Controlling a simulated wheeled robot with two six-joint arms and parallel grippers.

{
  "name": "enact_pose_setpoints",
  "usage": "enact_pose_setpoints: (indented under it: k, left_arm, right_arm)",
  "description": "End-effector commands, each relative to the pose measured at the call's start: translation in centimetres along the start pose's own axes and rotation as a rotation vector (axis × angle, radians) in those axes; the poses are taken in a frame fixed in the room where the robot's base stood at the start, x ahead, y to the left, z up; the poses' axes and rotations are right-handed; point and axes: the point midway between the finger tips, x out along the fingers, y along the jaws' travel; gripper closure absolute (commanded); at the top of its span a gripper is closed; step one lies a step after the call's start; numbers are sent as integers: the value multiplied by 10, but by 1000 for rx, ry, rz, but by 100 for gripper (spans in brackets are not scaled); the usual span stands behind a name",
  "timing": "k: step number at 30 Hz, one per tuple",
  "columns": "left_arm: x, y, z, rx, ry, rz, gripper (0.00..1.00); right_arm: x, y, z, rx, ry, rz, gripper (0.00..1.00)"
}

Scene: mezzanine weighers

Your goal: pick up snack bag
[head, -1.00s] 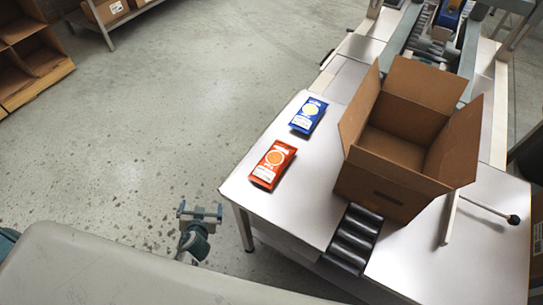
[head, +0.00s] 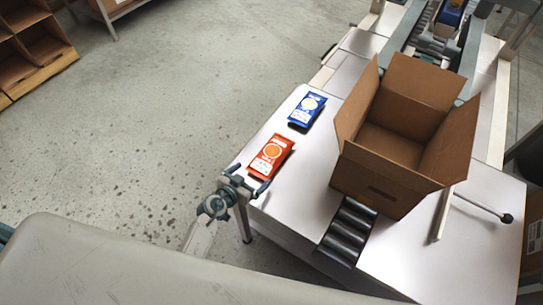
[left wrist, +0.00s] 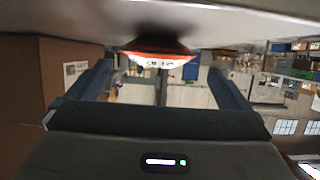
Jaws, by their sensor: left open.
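An orange-red snack bag (head: 271,157) lies flat on the white table near its left edge. A blue snack bag (head: 307,110) lies on the same table just behind it. My left gripper (head: 247,180) is open and empty at the table's left edge, close to the near end of the orange bag and apart from it. In the left wrist view the orange bag (left wrist: 160,57) shows ahead, between the two spread fingers (left wrist: 160,88). My right gripper is not in view.
An open cardboard box (head: 385,185) stands on the table (head: 300,205) right of the bags. Black rollers (head: 348,232) lie in front of it, and a conveyor (head: 430,45) is behind. A rod with a black knob (head: 506,218) is at the right. Floor left of the table is clear.

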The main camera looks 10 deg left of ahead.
Motion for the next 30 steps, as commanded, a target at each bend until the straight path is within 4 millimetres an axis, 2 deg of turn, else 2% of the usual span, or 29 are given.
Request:
enact_pose_setpoints:
  k: [3,8,17,26,30]
  left_arm:
    - [16,0,1,0,1,-1,0]
    - [27,1,1,-1,2,-1,0]
    - [69,4,3,0,2,-1,0]
    - [74,4,1,0,1,-2,0]
    - [74,4,1,0,1,-2,24]
  right_arm:
    - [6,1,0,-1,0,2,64]
    - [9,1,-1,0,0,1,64]
    - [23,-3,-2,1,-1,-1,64]
    - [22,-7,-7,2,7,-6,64]
    - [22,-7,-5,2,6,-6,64]
